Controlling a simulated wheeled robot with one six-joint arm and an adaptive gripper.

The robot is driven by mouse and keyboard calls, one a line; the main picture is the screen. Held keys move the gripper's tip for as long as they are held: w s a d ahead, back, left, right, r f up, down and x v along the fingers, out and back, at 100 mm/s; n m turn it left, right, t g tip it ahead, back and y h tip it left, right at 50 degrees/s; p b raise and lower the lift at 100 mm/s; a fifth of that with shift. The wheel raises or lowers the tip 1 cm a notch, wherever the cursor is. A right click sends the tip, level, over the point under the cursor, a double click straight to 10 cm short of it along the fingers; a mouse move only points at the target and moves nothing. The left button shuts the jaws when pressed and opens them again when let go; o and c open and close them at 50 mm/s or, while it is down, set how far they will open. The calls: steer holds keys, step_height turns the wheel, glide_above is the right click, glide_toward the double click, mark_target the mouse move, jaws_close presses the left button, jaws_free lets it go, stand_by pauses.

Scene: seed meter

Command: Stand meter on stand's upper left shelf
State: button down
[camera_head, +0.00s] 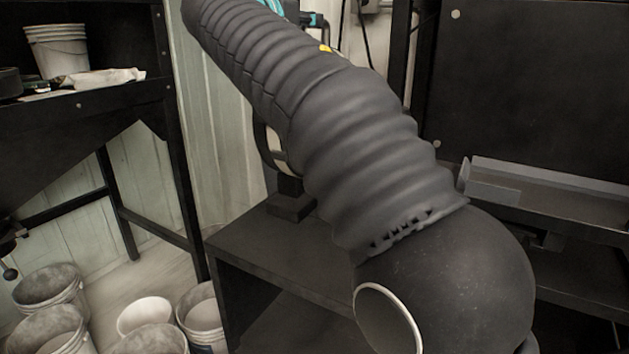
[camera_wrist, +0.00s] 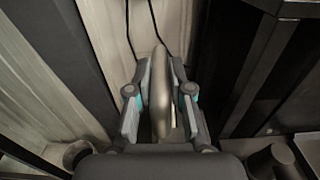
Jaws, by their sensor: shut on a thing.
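In the wrist view my gripper (camera_wrist: 160,72) has its two fingers closed on a thin, upright, tan, rounded thing seen edge-on, which I take to be the meter (camera_wrist: 160,98). In the head view my arm covers the middle and hides most of the gripper; only bits of teal show at the top. A dark stand with a flat upper shelf (camera_head: 262,238) is at lower centre, partly behind my arm. A rounded dark and pale thing (camera_head: 275,148) shows above a dark block (camera_head: 291,200) at the shelf's back; I cannot tell whether it is the meter.
A dark bench (camera_head: 85,98) with a white bucket (camera_head: 57,50) is at left. Several pale buckets (camera_head: 48,284) stand on the floor below. A dark cabinet panel (camera_head: 540,80) and a metal tray (camera_head: 545,185) are at right. Cables hang on the back wall.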

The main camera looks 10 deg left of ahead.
steer(key=shift+s+d+r, duration=0.1)
steer(key=shift+r, duration=0.2)
steer(key=shift+f, duration=0.1)
steer(key=shift+f+b, duration=2.6)
steer(key=shift+f, duration=2.25)
steer(key=c, duration=1.3)
jaws_free()
steer(key=shift+f, duration=0.4)
steer(key=shift+c, duration=0.2)
steer(key=shift+o, duration=1.4)
steer(key=shift+r, duration=0.15)
